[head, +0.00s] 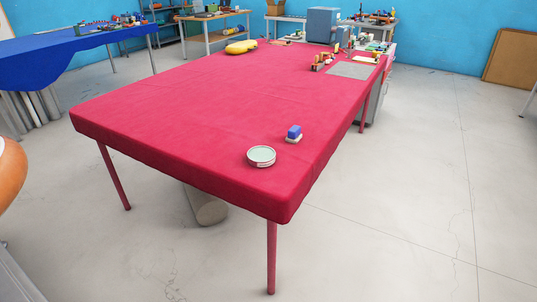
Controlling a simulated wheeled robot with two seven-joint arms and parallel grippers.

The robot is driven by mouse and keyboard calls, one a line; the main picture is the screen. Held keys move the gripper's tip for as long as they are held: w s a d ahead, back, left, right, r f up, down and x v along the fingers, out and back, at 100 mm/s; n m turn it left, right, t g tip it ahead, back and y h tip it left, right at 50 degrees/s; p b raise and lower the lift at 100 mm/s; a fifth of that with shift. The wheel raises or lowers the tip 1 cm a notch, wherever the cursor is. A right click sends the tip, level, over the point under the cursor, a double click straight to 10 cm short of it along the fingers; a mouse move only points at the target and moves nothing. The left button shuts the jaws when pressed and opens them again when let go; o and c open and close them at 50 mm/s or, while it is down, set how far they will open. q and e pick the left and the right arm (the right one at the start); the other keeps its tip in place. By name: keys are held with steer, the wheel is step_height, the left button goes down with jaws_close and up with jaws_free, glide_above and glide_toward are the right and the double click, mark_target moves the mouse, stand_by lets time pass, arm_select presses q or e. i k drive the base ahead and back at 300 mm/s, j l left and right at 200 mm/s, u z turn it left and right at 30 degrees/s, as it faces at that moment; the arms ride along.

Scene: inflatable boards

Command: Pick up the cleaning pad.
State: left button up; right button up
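A small block with a blue top and a whitish base (294,133) rests near the front right edge of the red-covered table (200,115). It looks like the cleaning pad, but it is too small to be sure. A round, shallow grey-white tin (261,156) sits just to its front left, slightly apart from it. Neither of my grippers is in view.
A yellow object (241,47), a grey sheet (350,70) and several small items (322,61) lie at the table's far end. The table's middle is clear. A blue-covered table (70,45) stands at the left. The floor on the right is open.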

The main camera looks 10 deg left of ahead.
mark_target(294, 135)
steer(key=u, duration=0.25)
steer(key=i+l+u, duration=0.25)
steer(key=u, duration=0.25)
steer(key=i+l+u, duration=0.1)
steer(key=l+u, duration=0.4)
